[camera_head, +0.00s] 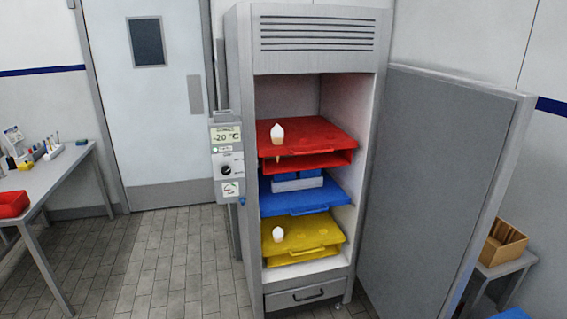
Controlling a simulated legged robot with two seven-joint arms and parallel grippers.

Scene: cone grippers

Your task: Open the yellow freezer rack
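The yellow freezer rack (312,232) is the lowest of three coloured racks inside the upright freezer (245,120). Its yellow front handle (310,252) faces out of the opening, and I cannot tell if the rack is pulled out at all. A small white cone-like thing (278,235) shows in front of or on the yellow rack; I cannot tell which, or what it is. A similar one (278,134) shows at the red rack (315,140). Neither of my arms can be recognised in view, and nothing visibly grips the yellow rack.
The grey freezer door (440,190) stands wide open to the right. The blue rack (310,200) is between the red and yellow ones. A shut drawer (308,296) is below. Floor left of the freezer is clear.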

